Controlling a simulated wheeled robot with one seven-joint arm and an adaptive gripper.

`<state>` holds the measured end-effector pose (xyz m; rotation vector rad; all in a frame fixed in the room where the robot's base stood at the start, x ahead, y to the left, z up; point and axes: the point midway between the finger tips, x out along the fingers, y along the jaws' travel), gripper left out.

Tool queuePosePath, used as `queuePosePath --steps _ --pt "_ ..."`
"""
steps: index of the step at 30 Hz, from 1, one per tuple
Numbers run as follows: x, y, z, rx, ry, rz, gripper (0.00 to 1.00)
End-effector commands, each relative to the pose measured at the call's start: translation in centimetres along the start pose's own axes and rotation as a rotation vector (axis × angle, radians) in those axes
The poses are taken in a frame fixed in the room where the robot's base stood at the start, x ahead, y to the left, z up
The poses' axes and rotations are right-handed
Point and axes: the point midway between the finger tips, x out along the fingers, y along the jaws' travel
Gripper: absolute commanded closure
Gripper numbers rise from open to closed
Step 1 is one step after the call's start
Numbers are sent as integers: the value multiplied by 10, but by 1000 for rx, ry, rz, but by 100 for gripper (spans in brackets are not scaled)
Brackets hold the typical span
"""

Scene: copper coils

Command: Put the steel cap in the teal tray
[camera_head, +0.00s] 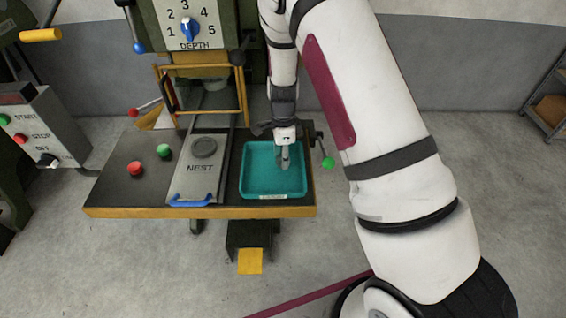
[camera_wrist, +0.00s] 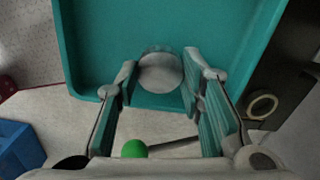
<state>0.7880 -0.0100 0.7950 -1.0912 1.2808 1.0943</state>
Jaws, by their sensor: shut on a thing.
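The teal tray (camera_head: 258,188) sits on the right part of the dark machine table, and it fills the top of the wrist view (camera_wrist: 100,40). My gripper (camera_head: 285,160) points down over the right half of the tray. In the wrist view my gripper (camera_wrist: 160,82) has its two fingers on either side of the round grey steel cap (camera_wrist: 160,72) and is shut on it. The cap shows against the tray's inside near one edge. I cannot tell whether it touches the tray floor. In the head view the cap is too small to make out clearly.
Left of the tray is the grey nest plate (camera_head: 188,184) with a blue handle (camera_head: 190,201). Red (camera_head: 135,168) and green (camera_head: 164,150) buttons stand farther left. A green-knobbed lever (camera_head: 328,163) sticks out right of the tray. The press (camera_head: 195,55) stands behind.

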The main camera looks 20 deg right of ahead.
Motion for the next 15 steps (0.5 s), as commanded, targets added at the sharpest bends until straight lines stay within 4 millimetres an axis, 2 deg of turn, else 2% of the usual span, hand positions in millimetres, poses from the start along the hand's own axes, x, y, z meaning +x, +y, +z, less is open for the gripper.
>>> queuePosePath --steps 7,15 --pt "30 1 0 0 0 3 94" --pt "32 0 0 0 0 0 94"
